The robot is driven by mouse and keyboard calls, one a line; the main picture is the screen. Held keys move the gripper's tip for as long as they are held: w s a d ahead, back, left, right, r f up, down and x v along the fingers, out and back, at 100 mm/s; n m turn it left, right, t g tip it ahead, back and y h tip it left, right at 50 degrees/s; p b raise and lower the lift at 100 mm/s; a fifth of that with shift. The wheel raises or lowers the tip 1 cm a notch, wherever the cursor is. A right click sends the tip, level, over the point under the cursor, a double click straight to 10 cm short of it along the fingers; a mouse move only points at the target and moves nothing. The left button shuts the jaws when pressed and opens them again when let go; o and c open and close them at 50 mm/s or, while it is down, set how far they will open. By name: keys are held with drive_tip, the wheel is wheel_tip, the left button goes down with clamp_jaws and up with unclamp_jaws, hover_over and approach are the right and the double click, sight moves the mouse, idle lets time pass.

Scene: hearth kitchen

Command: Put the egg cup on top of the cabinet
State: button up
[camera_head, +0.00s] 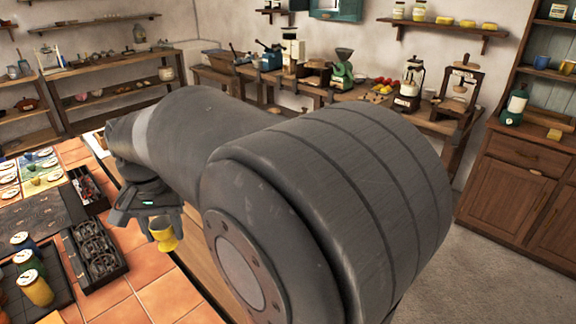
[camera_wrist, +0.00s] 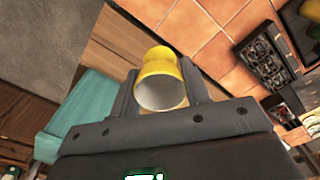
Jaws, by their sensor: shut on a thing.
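The yellow egg cup (camera_head: 164,236) is held above the terracotta-tiled surface, close to its edge, in the head view. It also shows in the wrist view (camera_wrist: 160,62), where its pale open mouth faces the camera. My gripper (camera_wrist: 160,82) is shut on it, one finger on each side; in the head view my gripper (camera_head: 152,212) is partly hidden by my arm. A wooden cabinet (camera_head: 507,180) with drawers and doors stands at the right, with teal-backed shelves above. A small teal wall cabinet (camera_head: 335,10) is at the top. I cannot tell which one is meant.
The tiled surface (camera_head: 140,295) carries black trays (camera_head: 95,255), several jars (camera_head: 35,288) and plates at the left. A workbench (camera_head: 300,85) with grinders and presses lines the back wall. Grey floor (camera_head: 500,270) is clear at the right. My arm hides the middle.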

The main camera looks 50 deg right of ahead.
wheel_tip(320, 180, up, 19)
drive_tip(key=w+d+m, duration=0.1)
drive_tip(key=w+d, duration=0.2)
drive_tip(key=d, duration=2)
drive_tip(key=s+d, duration=0.3)
drive_tip(key=d, duration=0.6)
drive_tip(key=s+d, duration=0.3)
drive_tip(key=d, duration=0.7)
drive_tip(key=shift+m, duration=0.3)
drive_tip(key=w+a+f, duration=0.1)
drive_tip(key=w+f, duration=0.2)
drive_tip(key=f, duration=0.1)
drive_tip(key=w+a+f, duration=0.1)
drive_tip(key=w+f, duration=0.2)
drive_tip(key=f, duration=0.1)
drive_tip(key=w+a+f, duration=0.1)
drive_tip(key=w+f, duration=0.3)
drive_tip(key=shift+a+f, duration=0.2)
drive_tip(key=shift+a, duration=0.2)
drive_tip(key=shift+w+f, duration=0.1)
drive_tip(key=shift+f, duration=1.95)
drive_tip(key=shift+f, duration=0.15)
